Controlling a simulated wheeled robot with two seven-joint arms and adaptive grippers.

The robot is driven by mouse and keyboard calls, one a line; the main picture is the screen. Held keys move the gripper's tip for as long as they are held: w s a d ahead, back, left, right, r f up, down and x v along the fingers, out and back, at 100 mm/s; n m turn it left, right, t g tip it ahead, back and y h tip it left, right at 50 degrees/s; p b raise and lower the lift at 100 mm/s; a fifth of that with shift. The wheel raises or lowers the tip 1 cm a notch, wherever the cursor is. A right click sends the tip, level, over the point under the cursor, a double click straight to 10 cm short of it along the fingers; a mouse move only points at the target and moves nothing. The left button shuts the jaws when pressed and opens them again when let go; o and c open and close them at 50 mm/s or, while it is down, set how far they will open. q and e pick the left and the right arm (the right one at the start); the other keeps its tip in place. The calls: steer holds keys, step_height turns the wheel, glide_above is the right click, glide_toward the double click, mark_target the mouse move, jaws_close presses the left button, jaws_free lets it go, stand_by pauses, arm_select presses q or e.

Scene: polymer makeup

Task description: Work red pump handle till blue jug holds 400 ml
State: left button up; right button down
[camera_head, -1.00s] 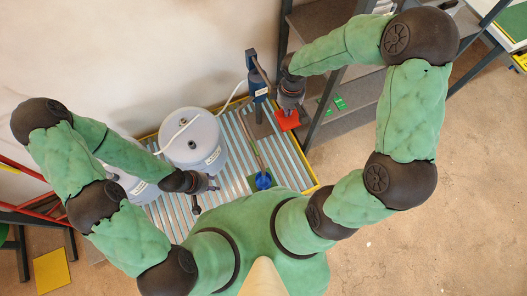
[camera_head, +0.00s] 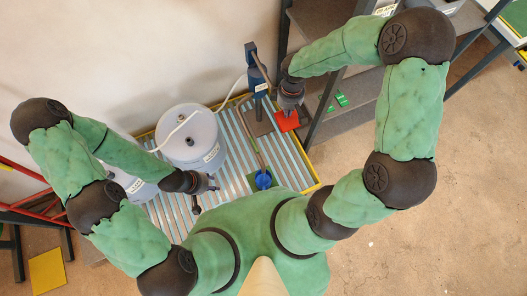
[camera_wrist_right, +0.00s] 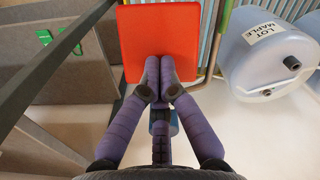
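The pump (camera_head: 257,80) is a blue column with a dark top at the back of the slatted tray. A flat red plate (camera_head: 287,121), which looks like the pump handle's paddle, is beside it. My right gripper (camera_head: 291,108) is over that plate. In the right wrist view its fingertips (camera_wrist_right: 163,78) meet side by side over the near edge of the red plate (camera_wrist_right: 158,35), with nothing visible between them; contact is unclear. The blue jug (camera_head: 263,180) stands at the tray's front; its level cannot be read. My left gripper (camera_head: 212,183) is beside the large tank, its fingers too small to judge.
A pale tank (camera_head: 192,150) stands on the tray (camera_head: 290,165), also seen in the right wrist view (camera_wrist_right: 265,65). A thin rod runs from near the pump toward the jug. A dark shelf (camera_head: 350,122) with small green pieces (camera_head: 341,99) flanks my right gripper. Open floor lies right.

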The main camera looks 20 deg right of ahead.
steer(key=shift+f+b, duration=1.05)
steer(key=shift+f, duration=0.35)
steer(key=shift+r, duration=0.1)
step_height(320, 180, up, 15)
steer(key=p, duration=1.2)
